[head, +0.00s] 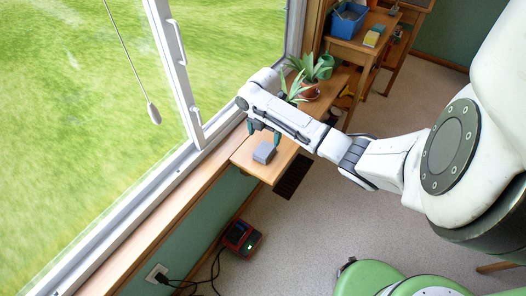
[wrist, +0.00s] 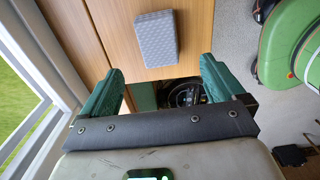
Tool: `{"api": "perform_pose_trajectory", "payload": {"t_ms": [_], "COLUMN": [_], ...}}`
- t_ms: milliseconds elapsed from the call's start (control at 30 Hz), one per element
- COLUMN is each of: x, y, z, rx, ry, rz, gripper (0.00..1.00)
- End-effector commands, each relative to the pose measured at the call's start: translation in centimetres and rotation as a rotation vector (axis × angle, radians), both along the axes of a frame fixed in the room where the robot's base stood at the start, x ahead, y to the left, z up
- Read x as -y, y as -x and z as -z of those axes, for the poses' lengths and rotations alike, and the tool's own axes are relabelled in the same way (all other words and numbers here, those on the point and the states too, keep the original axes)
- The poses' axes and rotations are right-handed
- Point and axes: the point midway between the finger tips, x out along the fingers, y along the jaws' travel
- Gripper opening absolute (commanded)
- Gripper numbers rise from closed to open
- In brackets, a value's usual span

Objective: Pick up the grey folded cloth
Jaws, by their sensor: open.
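The grey folded cloth (head: 264,152) lies as a small thick block near the front end of a wooden shelf (head: 247,158) by the window. In the wrist view the cloth (wrist: 155,38) shows a quilted grey face, beyond the fingertips and between their lines. My gripper (head: 263,131) is above the shelf, just behind the cloth in the head view. Its two green fingers (wrist: 159,78) are spread wide in the wrist view with nothing between them. The cloth appears apart from both fingers.
Potted plants (head: 311,90) stand on the shelf behind my gripper. The window frame (head: 172,75) runs along the left side. A red device (head: 241,237) with a black cable is on the floor below. Carpet to the right of the shelf is mostly clear.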

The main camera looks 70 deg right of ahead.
Motion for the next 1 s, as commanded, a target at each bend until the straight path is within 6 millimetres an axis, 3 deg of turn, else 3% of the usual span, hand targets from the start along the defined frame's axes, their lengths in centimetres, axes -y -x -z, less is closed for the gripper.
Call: {"api": "perform_pose_trajectory", "payload": {"t_ms": [100,367,700,1000], "x": [0.0,0.0,0.5,0.5], "y": [0.0,0.0,0.1,0.0], "z": [2.1,4.2,8.5,9.0], "rx": [-0.003,-0.001,0.0,0.002], "ry": [-0.002,0.0,0.001,0.0], "rz": [0.001,0.001,0.001,0.002], "gripper": [0.96,0.96,0.96,0.96]}}
